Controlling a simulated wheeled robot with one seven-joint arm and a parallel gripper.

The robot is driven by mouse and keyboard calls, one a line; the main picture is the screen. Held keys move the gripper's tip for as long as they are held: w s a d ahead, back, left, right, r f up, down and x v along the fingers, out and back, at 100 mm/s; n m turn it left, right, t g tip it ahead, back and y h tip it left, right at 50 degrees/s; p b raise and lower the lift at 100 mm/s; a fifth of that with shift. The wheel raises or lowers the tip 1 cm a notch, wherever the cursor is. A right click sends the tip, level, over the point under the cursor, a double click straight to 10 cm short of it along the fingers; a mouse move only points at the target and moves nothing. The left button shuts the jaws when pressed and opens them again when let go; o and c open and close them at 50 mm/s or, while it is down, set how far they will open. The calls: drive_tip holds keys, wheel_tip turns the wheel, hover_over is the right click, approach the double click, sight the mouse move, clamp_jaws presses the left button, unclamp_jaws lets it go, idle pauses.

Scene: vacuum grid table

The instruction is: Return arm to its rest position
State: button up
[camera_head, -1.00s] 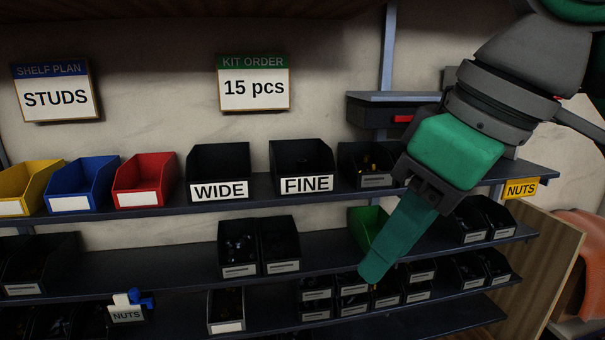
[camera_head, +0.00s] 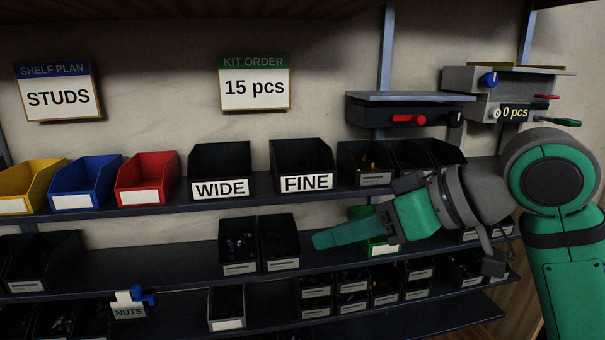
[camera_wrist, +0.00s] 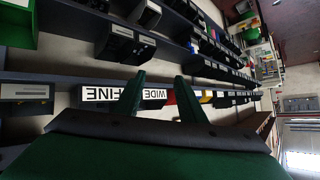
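My gripper (camera_head: 322,239) hangs in front of the shelves in the head view, with its green fingers pointing left across the middle shelf. In the wrist view my gripper (camera_wrist: 158,88) shows two green fingers spread apart with nothing between them. The fingers overlap each other in the head view. A green bin (camera_head: 383,247) on the middle shelf is partly hidden behind my gripper.
Black bins marked WIDE (camera_head: 219,160) and FINE (camera_head: 303,154) stand on the upper shelf, beside a red bin (camera_head: 147,178), a blue bin (camera_head: 86,183) and a yellow bin (camera_head: 33,185). A grey device reading 0 pcs (camera_head: 513,113) stands at the right, close above my arm.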

drive_tip(key=w+a+f+m+t+y, duration=0.2)
drive_tip(key=w+f+m+t, duration=0.15)
drive_tip(key=w+f, duration=0.3)
drive_tip(key=w+a+f+m+t+y, duration=0.25)
drive_tip(key=w+f+t, duration=0.2)
drive_tip(key=f, duration=0.35)
drive_tip(key=s+f+m+t+h, duration=0.2)
drive_tip(key=f+m+h, duration=0.3)
drive_tip(key=f, duration=0.6)
drive_tip(key=s+f+m+t+h, duration=0.2)
drive_tip(key=f+m+h, duration=0.2)
drive_tip(key=f, duration=0.8)
drive_tip(key=s+a+f+g+h, duration=0.2)
drive_tip(key=s+f+h, duration=0.3)
drive_tip(key=s+f, duration=1.1)
drive_tip(key=s+r+n, duration=0.3)
drive_tip(key=s+n, duration=0.3)
drive_tip(key=s, duration=1.6)
drive_tip(key=shift+s+d+g, duration=0.2)
drive_tip(key=shift+g, duration=0.1)
